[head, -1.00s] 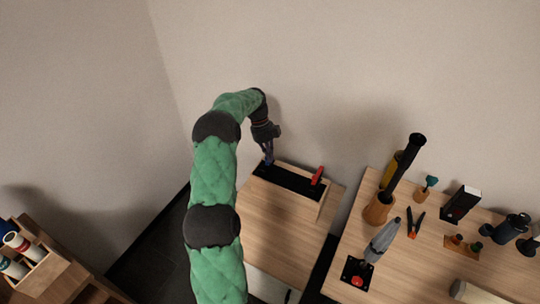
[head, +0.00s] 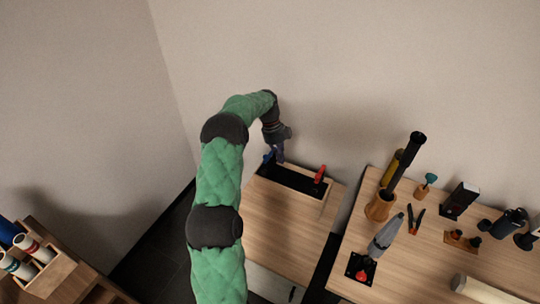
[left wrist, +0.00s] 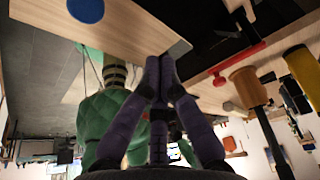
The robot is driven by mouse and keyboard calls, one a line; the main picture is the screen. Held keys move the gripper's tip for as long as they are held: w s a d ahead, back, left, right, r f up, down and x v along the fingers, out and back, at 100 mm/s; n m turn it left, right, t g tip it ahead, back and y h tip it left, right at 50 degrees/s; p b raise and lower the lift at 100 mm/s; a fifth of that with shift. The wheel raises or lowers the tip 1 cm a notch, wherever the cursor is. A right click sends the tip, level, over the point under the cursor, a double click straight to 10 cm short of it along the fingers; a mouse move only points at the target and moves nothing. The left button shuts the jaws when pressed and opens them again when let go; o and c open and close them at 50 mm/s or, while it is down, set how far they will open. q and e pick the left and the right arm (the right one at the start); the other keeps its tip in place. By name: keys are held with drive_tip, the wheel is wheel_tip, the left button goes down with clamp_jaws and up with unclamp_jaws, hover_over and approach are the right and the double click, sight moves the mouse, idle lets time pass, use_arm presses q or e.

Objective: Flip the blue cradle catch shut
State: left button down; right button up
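The black cradle (head: 292,182) lies on the back of the wooden table in the head view. A small blue part, seemingly the blue catch (head: 267,158), shows at its left end, partly hidden by my left gripper; its angle is unclear. A red catch (head: 320,173) stands up at the right end and also shows in the left wrist view (left wrist: 238,62). My left gripper (head: 279,156) is just right of the blue part; contact cannot be told. In the left wrist view its purple fingertips (left wrist: 160,60) are together, with nothing visible between them. My right gripper is out of view.
A second wooden table (head: 430,250) at right holds a dark tube in an orange holder (head: 380,207), a grey pointed tool (head: 385,238) and other tools. A wooden rack of tubes (head: 40,270) is at lower left. The left table's front is clear. A blue disc (left wrist: 86,9) shows on wood.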

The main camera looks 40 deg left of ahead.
use_arm(q)
drive_tip(key=p+v, duration=0.2)
drive_tip(key=v, duration=0.8)
drive_tip(key=shift+w, duration=0.2)
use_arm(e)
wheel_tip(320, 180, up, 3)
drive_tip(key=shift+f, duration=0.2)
use_arm(q)
drive_tip(key=shift+s, duration=0.1)
